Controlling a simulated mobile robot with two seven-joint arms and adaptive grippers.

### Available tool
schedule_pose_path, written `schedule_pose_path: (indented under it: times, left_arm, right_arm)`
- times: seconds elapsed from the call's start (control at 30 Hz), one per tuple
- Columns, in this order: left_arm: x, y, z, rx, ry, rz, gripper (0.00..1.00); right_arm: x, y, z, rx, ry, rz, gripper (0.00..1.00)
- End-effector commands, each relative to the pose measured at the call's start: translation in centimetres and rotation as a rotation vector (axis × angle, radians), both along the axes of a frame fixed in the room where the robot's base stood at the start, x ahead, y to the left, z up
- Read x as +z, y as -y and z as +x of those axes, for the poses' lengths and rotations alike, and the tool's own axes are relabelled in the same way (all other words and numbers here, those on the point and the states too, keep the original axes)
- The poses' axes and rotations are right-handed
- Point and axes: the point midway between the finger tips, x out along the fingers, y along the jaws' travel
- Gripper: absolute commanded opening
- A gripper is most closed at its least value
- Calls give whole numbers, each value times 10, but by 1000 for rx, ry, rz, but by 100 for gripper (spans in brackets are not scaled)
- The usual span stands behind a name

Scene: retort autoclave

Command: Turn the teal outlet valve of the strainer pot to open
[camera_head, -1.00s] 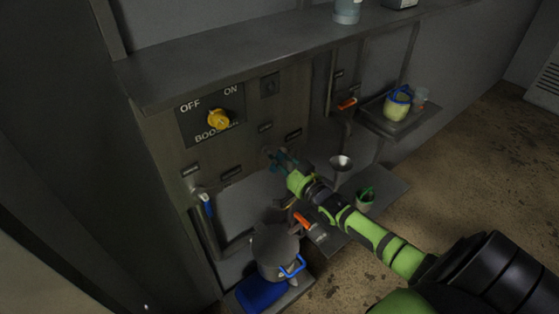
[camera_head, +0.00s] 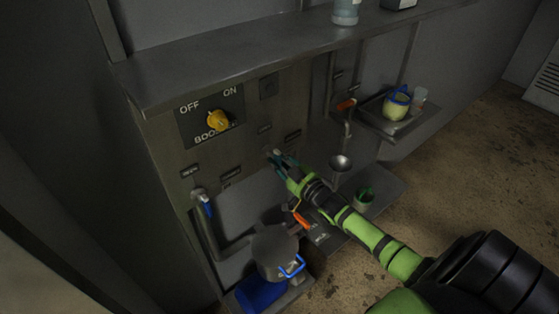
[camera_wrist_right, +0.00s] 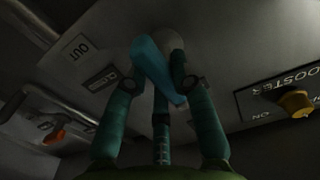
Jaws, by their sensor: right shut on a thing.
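The teal valve handle (camera_wrist_right: 155,72) shows in the right wrist view as a flat bar on a pale round fitting (camera_wrist_right: 165,45) on the grey panel. A label reading OUT (camera_wrist_right: 83,49) is beside it. My right gripper (camera_wrist_right: 158,85) is shut on this handle, with its teal fingers on both sides of it. In the head view my right gripper (camera_head: 281,162) is at the panel and mostly hides the handle. A grey pot (camera_head: 274,250) with a blue handle stands low at the panel's front. My left gripper is not in view.
A yellow BOOSTER knob (camera_head: 218,120) is on the panel, up and left of my right gripper. A blue-handled valve (camera_head: 206,204) is lower left.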

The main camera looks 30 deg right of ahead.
Motion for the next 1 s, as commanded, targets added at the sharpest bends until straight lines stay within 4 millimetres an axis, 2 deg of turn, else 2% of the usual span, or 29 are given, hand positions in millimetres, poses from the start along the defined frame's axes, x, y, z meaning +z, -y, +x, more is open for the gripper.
schedule_pose_path:
  times: [0.03,0.4,0.43,0.47,0.5,0.83,1.0]
  left_arm:
    - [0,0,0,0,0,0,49]
    - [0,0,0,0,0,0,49]
    - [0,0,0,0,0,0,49]
    - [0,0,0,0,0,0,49]
    - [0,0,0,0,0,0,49]
    - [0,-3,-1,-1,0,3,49]
    - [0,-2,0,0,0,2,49]
  right_arm:
    - [4,1,1,-1,10,-7,0]
    - [5,1,1,0,11,-12,0]
    - [5,1,1,0,11,-12,32]
    - [5,1,1,0,11,-12,44]
    - [5,1,1,0,11,-12,49]
    - [1,0,-1,0,4,-8,49]
    - [-1,1,-16,1,1,-8,49]
